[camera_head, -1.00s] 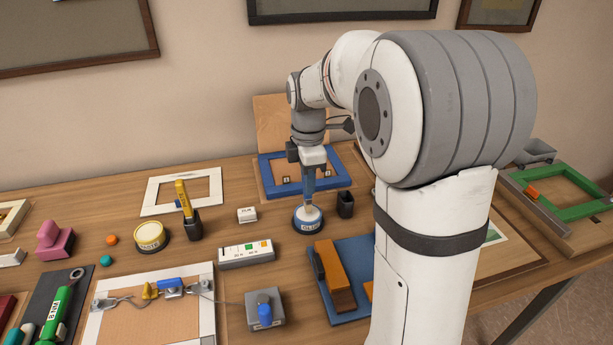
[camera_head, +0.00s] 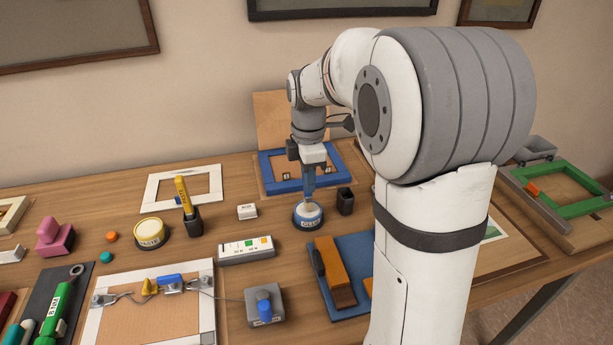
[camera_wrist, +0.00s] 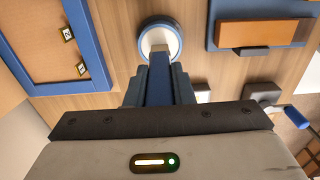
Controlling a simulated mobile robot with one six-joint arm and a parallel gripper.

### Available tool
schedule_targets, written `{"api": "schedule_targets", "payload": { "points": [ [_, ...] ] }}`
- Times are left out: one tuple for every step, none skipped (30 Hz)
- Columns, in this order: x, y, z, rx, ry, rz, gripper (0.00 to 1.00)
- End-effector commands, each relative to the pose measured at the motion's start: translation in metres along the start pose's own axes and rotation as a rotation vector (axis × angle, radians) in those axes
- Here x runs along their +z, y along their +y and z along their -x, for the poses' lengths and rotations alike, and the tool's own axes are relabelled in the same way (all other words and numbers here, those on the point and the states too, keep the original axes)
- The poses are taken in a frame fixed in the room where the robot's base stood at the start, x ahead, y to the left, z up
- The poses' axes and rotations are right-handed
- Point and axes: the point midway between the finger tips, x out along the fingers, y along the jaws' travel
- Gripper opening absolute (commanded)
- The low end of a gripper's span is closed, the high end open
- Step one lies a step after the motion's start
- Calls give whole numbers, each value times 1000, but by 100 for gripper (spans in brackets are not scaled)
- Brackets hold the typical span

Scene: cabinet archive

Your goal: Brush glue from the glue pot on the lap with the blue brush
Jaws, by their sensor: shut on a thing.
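My gripper (camera_head: 312,160) is shut on the blue brush (camera_head: 310,183) and holds it pointing down over the blue glue pot (camera_head: 307,218). In the wrist view the brush (camera_wrist: 158,80) runs between the fingers to the pot's pale round top (camera_wrist: 160,40). The bristle end is at the pot's opening; I cannot tell how deep it reaches. A blue frame (camera_head: 335,168) lies behind the pot, with small dark labelled tabs on its inside; it also shows at the upper left of the wrist view (camera_wrist: 85,38). I cannot make out the lap itself.
A black empty-looking holder (camera_head: 345,202) stands right of the pot. A blue board with an orange block (camera_head: 330,268) lies in front. My arm hides the table's right middle.

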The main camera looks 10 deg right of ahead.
Motion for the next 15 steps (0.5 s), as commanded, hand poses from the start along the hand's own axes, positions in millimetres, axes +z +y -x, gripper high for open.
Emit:
{"api": "schedule_targets", "payload": {
  "points": [
    [0,0,-1,0,0,0,0],
    [0,0,-2,0,0,0,0],
    [0,0,-2,0,0,0,0],
    [0,0,-2,0,0,0,0],
    [0,0,-3,0,0,-1,0],
    [0,0,-3,0,0,-1,0],
    [0,0,-4,0,0,-1,0],
    [0,0,-4,0,0,-1,0],
    [0,0,-4,0,0,-1,0],
    [0,0,-5,0,0,-1,0],
    [0,0,-5,0,0,-1,0],
    [0,0,-6,0,0,-1,0],
    [0,0,-6,0,0,-1,0],
    [1,0,-6,0,0,-1,0],
    [1,0,-7,0,0,-1,0]
  ]
}}
